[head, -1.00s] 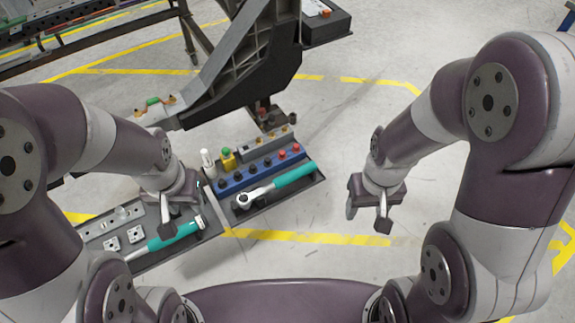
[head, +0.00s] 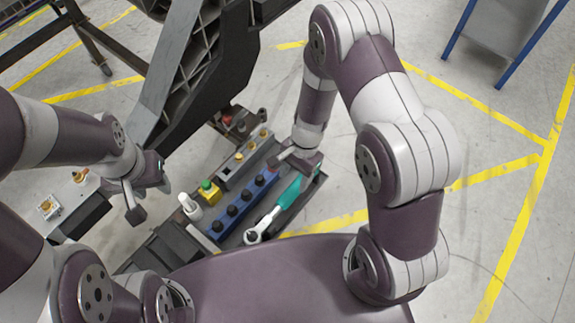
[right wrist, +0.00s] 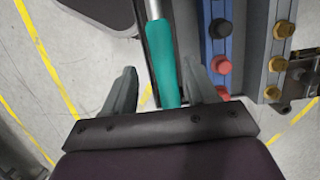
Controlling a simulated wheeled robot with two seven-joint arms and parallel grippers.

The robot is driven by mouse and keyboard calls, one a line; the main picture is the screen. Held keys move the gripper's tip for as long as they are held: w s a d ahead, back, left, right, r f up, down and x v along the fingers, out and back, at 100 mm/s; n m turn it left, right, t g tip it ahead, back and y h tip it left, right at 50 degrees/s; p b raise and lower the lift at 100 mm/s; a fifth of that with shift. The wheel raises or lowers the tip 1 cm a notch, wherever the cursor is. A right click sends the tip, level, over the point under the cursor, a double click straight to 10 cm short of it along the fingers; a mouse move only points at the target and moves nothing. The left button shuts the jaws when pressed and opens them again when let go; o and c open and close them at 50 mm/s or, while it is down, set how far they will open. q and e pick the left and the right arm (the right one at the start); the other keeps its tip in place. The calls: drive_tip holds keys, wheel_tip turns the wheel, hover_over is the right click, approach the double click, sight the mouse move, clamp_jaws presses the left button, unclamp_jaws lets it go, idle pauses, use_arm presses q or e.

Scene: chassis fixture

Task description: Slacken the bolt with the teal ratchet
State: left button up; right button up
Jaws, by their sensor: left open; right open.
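The teal ratchet (head: 289,194) lies in a dark tray, its metal head toward the lower left and its teal handle toward the upper right. My right gripper (head: 296,160) is open above the handle's end. In the right wrist view the teal handle (right wrist: 162,62) runs between the two spread fingers of the right gripper (right wrist: 165,82), with gaps on both sides. My left gripper (head: 148,199) is open and empty, left of the tray. I cannot pick out the bolt with certainty; the dark chassis (head: 222,62) stands behind the tray.
A blue socket rail (head: 243,208) lies beside the ratchet, close to the right gripper. A white bottle (head: 189,207) and a yellow-green item (head: 209,192) stand at its left. A grey rail with brass-coloured pieces lies behind.

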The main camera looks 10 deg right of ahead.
sight(289, 193)
drive_tip(key=shift+s+f+b, duration=0.15)
drive_tip(key=shift+f+b, duration=0.25)
drive_tip(key=shift+f, duration=0.1)
drive_tip(key=b+x, duration=0.8)
drive_tip(key=x, duration=0.1)
drive_tip(key=shift+a+b, duration=0.15)
drive_tip(key=shift+b, duration=0.15)
drive_tip(key=shift+r, duration=0.1)
clamp_jaws()
drive_tip(key=p+v, duration=0.2)
drive_tip(key=a+p+v, duration=0.1)
drive_tip(key=p+v, duration=0.1)
drive_tip(key=s+p+v, duration=0.1)
drive_tip(key=p+v, duration=0.2)
drive_tip(key=shift+w+a+r, duration=0.1)
drive_tip(key=shift+a+r, duration=0.1)
drive_tip(key=shift+r, duration=0.05)
drive_tip(key=shift+f, duration=0.1)
drive_tip(key=shift+w, duration=0.15)
